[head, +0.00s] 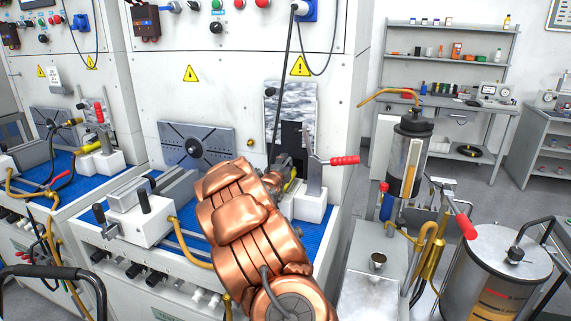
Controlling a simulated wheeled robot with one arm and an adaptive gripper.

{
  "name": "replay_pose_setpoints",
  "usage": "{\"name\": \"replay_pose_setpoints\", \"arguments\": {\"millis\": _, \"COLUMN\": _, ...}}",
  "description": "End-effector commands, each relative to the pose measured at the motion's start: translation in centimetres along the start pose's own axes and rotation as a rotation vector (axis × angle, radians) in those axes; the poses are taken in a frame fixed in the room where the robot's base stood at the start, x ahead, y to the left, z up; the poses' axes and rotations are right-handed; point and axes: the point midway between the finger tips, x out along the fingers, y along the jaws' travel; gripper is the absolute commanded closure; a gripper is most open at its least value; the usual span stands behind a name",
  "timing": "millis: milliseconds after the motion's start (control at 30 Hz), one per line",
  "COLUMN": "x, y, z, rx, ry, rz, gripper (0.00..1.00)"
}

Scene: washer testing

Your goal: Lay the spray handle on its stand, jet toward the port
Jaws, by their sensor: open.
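My copper-coloured arm reaches across the blue bench, and my gripper (287,166) is at its far end, beside the upright bracket of the right-hand station. The gripper is open, but its fingers are small and partly hidden by the arm. A yellow piece (291,181), which looks like part of the spray handle, shows right beside the gripper; I cannot tell whether they touch. A white block stand (312,208) is just below and to the right, under a red-handled clamp lever (343,160). Behind is a metal panel with a dark opening (291,136), possibly the port. Which way the jet points is hidden.
A white fixture block (139,221) with dark posts and a yellow hose stands left of my arm. A similar station (75,150) is at left. A cylinder rig (409,160) stands at right.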

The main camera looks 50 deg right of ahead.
Motion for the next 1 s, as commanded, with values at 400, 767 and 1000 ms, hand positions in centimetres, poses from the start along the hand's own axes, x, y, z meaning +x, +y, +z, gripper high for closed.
{"name": "replay_pose_setpoints", "arguments": {"millis": 400, "x": -4.3, "y": 0.1, "z": 0.1, "rx": -0.002, "ry": -0.001, "rz": 0.001, "gripper": 0.59}}
{"name": "replay_pose_setpoints", "arguments": {"millis": 767, "x": -5.7, "y": 0.0, "z": 0.0, "rx": -0.001, "ry": 0.0, "rz": -0.002, "gripper": 0.59}}
{"name": "replay_pose_setpoints", "arguments": {"millis": 1000, "x": -5.7, "y": 0.0, "z": 0.0, "rx": -0.002, "ry": 0.0, "rz": -0.001, "gripper": 0.59}}
